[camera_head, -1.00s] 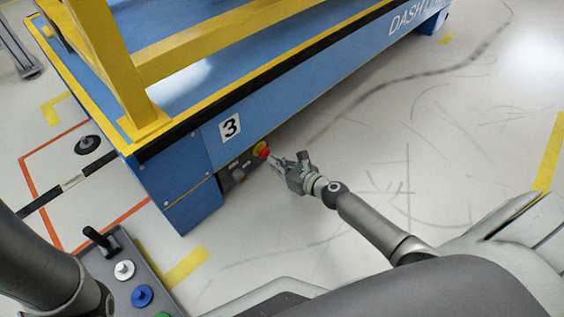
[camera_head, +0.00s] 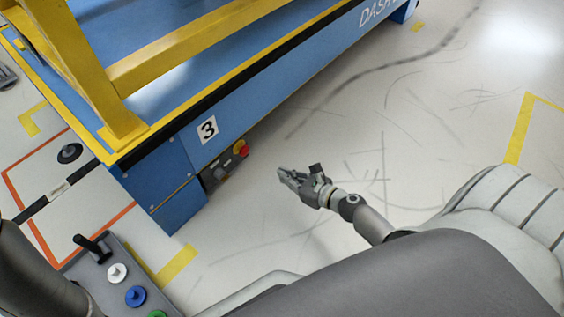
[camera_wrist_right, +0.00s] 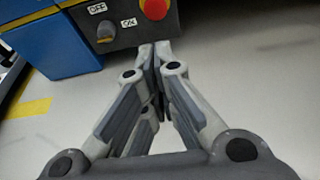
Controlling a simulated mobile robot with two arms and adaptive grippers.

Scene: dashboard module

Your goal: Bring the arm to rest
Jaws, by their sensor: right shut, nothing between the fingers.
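My right gripper (camera_head: 284,174) is shut and empty, held over the pale floor to the right of the blue module. In the right wrist view its fingertips (camera_wrist_right: 157,50) are together, with nothing between them. The small control box (camera_head: 216,177) with a red button (camera_head: 241,149) sits low on the module's side, apart from the gripper. In the right wrist view the box (camera_wrist_right: 110,38) shows OFF and ON labels, and the red button (camera_wrist_right: 155,8) is cut by the top edge. My left gripper is not in view; only part of the left arm shows at the lower left.
The blue module (camera_head: 285,75) with yellow rails (camera_head: 190,42) and a number 3 plate fills the upper left. A grey panel (camera_head: 103,270) with a black lever and coloured buttons is at the lower left. The marked floor (camera_head: 440,120) to the right is clear.

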